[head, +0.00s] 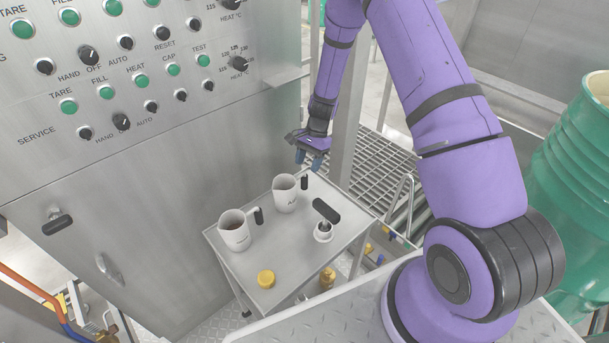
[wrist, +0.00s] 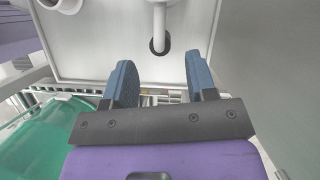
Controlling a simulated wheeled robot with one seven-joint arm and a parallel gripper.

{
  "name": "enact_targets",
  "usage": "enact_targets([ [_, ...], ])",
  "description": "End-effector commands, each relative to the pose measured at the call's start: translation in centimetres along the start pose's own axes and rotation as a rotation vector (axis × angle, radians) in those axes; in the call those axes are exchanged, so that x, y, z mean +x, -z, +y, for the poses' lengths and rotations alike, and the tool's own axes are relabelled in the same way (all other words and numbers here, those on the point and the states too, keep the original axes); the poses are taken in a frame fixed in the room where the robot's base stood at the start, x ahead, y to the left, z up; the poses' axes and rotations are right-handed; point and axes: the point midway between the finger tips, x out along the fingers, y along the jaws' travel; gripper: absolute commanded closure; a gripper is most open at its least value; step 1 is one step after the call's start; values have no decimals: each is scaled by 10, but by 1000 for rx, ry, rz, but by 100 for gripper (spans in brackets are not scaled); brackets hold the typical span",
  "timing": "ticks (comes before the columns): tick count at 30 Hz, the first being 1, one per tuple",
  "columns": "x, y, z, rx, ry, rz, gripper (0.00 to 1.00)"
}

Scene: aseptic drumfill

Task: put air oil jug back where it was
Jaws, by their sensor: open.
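Two white jugs stand upright on a small grey cart: a rear jug (head: 285,194) and a front jug (head: 235,232) with dark contents. Each has a side handle with a black grip. Their labels are too small to read, so I cannot tell which is the air oil jug. My gripper (head: 311,160) is open and empty, just above and behind the rear jug. In the wrist view its blue fingers (wrist: 162,85) point at a white handle with a black end (wrist: 158,44), which lies ahead of the fingertips and apart from them.
A steel control panel (head: 130,140) stands close on the left. A green drum (head: 575,165) stands at the right.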

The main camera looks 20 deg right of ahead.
Motion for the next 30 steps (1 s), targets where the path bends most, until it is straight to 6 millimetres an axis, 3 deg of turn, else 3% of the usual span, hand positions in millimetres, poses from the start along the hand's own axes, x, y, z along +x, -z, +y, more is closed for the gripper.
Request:
enact_targets([
  [6, -36, 0, 0, 0, 1, 1, 48],
  [16, -54, -2, 0, -4, 2, 2, 48],
  [19, -68, -8, 0, -31, 10, 14, 48],
  [30, -190, -84, 21, -289, 62, 137, 48],
])
